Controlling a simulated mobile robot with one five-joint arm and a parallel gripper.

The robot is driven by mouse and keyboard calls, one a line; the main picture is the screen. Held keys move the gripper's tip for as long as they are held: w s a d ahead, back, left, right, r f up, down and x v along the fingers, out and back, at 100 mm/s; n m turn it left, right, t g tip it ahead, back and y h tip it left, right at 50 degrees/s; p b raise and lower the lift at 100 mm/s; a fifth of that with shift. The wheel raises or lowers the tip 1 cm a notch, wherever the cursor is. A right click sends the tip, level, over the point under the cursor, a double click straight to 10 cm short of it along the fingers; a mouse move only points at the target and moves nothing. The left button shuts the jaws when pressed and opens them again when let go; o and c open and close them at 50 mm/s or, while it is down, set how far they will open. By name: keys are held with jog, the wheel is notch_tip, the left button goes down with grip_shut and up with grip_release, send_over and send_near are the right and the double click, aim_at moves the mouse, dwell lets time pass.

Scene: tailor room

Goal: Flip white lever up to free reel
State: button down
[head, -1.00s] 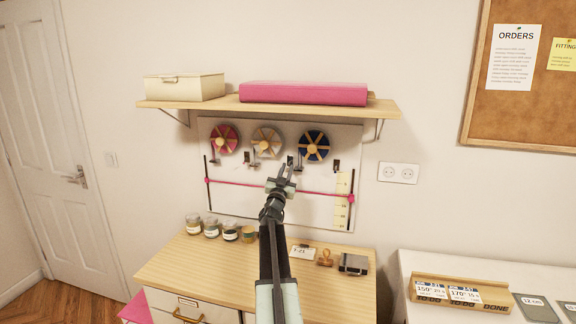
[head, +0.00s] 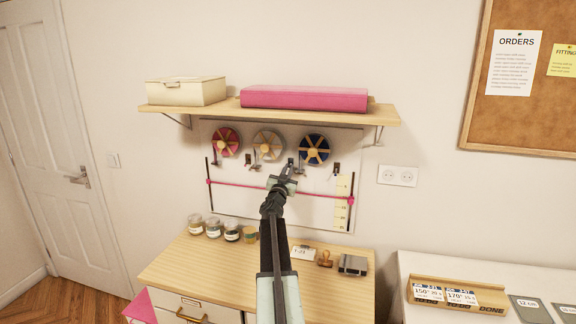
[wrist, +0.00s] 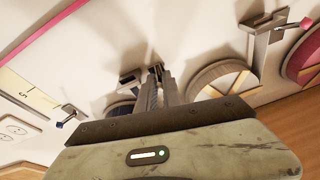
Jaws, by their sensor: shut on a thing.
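Three reels hang on the wall panel: pink (head: 225,142), white (head: 267,145) and blue (head: 314,149). The wrist view shows part of the white reel (wrist: 222,76) and the pink reel (wrist: 304,60). My gripper (head: 285,170) is raised to the panel, below and between the white and blue reels. In the wrist view my gripper (wrist: 157,82) has its fingers close together on the white lever, by its small bracket (wrist: 130,76). The fingers hide most of this lever, so its angle is unclear. The blue reel is partly hidden behind them.
A pink-tipped lever (wrist: 293,24) and a blue-tipped lever (wrist: 70,116) stand at either side. A pink ribbon (head: 320,195) crosses the panel below. A shelf (head: 220,107) overhangs the reels. Jars (head: 231,231) stand on the cabinet below.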

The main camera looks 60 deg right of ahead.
notch_tip(320, 180, up, 3)
jog(key=g+y+p, duration=0.1)
jog(key=y+p, duration=0.2)
jog(key=p, duration=0.4)
jog(key=shift+a+f+p, duration=0.15)
jog(key=shift+p, duration=0.2)
jog(key=y+p, duration=0.1)
jog(key=p, duration=0.2)
jog(key=y+p, duration=0.1)
jog(key=p, duration=0.2)
jog(key=shift+w+r+g+y, duration=0.1)
jog(key=shift+r+g+y, duration=0.2)
jog(key=shift+r+g, duration=0.1)
jog(key=y+p, duration=0.1)
jog(key=p, duration=0.2)
jog(key=shift+d+f, duration=0.1)
jog(key=shift+d, duration=0.1)
jog(key=shift+g+y+p, duration=0.3)
jog(key=shift+p, duration=0.05)
jog(key=shift+f+y+p, duration=0.15)
jog(key=shift+y+p, duration=0.15)
jog(key=c, duration=1.8)
grip_release()
